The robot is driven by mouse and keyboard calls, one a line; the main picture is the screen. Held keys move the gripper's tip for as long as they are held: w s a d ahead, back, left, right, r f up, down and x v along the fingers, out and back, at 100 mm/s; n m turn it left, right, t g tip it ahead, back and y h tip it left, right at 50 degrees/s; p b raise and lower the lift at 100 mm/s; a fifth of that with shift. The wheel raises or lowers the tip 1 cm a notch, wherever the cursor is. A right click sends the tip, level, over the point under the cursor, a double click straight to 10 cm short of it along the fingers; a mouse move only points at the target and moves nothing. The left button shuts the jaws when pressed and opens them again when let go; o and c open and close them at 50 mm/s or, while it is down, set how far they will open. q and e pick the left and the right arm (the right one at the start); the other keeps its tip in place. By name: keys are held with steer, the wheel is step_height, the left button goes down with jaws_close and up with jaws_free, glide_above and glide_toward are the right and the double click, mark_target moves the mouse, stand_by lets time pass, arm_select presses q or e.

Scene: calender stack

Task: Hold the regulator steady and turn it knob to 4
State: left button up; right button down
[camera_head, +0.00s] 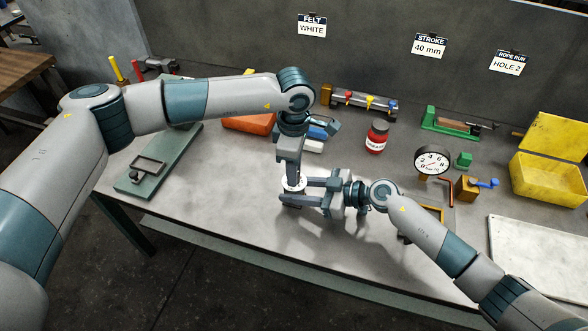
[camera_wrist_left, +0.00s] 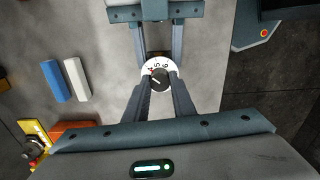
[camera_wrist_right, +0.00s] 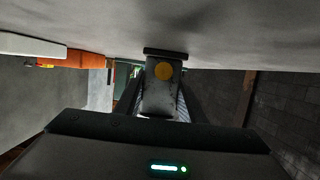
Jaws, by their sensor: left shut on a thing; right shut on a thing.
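The regulator is a small grey body (camera_wrist_right: 160,98) with an orange disc on its side. Its dark base is against the table in the right wrist view. Its white numbered dial (camera_wrist_left: 148,66) faces up, with a 5 and a 6 readable and a small red mark at its left. The dark knob (camera_wrist_left: 158,80) is at the dial's centre. My left gripper (camera_head: 292,181) points down from above, shut on the knob. My right gripper (camera_head: 306,193) comes from the right, shut on the body. The knob's exact setting is unclear, as the fingers hide part of the dial.
A round gauge (camera_head: 432,160), red jar (camera_head: 377,138), brass block (camera_head: 467,188) and yellow bin (camera_head: 548,180) stand to the right. Blue (camera_wrist_left: 53,80) and white (camera_wrist_left: 77,79) blocks lie near my left gripper. A green plate (camera_head: 160,165) is at left. Table in front is clear.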

arm_select(q)
steer(key=shift+d, duration=0.1)
steer(key=o, duration=1.1)
steer(key=shift+c, duration=0.2)
steer(key=shift+r, duration=0.1)
step_height(320, 180, up, 12)
arm_select(e)
steer(key=c, duration=1.1)
jaws_free()
steer(key=shift+d, duration=0.1)
